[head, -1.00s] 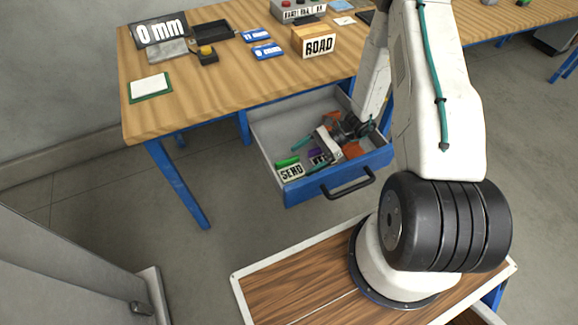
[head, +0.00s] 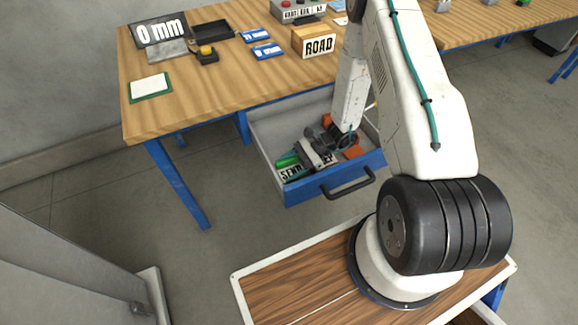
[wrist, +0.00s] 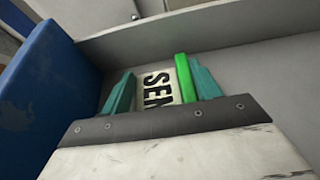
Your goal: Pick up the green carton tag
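The green carton tag (head: 287,161) stands in the open drawer, near its left front corner. It has a green edge and a white face lettered SEND, partly hidden by my gripper in the head view. In the wrist view the tag (wrist: 185,80) sits between the two teal fingers of my gripper (wrist: 161,92). The right finger is close beside the green edge; I cannot tell if they touch. A gap shows between the left finger and the white face. In the head view my gripper (head: 304,158) is low in the drawer.
The blue-fronted drawer (head: 300,192) has grey walls close around my gripper. Orange pieces (head: 354,152) and another lettered tag (head: 329,159) lie right of my gripper. The wooden table (head: 190,95) above holds a ROAD block (head: 318,43) and blue cards (head: 266,51).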

